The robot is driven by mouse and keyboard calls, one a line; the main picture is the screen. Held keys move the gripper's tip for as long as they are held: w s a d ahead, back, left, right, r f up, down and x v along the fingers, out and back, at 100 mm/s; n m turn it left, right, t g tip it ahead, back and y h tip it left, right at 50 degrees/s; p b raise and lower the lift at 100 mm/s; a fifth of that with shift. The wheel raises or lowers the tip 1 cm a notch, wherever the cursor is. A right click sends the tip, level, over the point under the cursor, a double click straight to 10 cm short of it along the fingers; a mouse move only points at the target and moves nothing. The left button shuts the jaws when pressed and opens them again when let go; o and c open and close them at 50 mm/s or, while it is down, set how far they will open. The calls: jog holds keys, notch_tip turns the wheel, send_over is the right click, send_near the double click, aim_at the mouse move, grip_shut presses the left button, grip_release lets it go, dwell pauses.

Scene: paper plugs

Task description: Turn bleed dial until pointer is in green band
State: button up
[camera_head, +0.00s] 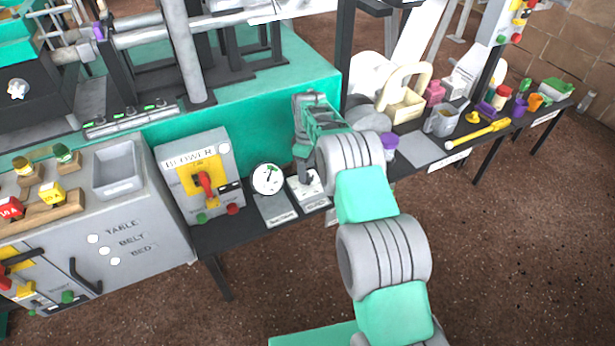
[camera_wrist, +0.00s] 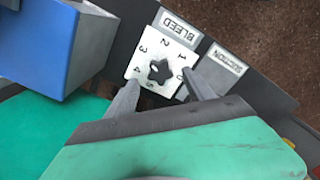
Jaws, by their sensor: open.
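The bleed dial is a dark, star-shaped knob (camera_wrist: 159,71) on a white numbered plate (camera_wrist: 142,53), below the label BLEED (camera_wrist: 182,26) in the wrist view. My gripper (camera_wrist: 161,79) is open, with one finger on each side of the knob; I cannot tell whether they touch it. In the head view my gripper (camera_head: 304,176) points down at the white plate (camera_head: 312,190) and hides the knob. A round white gauge (camera_head: 268,179) stands just left of it, with a small green patch near its top. Its pointer is too small to read against the band.
A SUCTION label (camera_wrist: 223,67) lies beside the BLEED label. A blue block-like object (camera_wrist: 45,45) stands near the plate in the wrist view. The BLOWER box (camera_head: 197,172) with a red handle is left of the gauge. A grey panel (camera_head: 275,209) lies before the gauge.

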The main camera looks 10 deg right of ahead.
jog(key=shift+f+b, duration=0.95)
jog(key=shift+f, duration=0.9)
grip_shut()
grip_release()
jog(key=shift+r, duration=0.15)
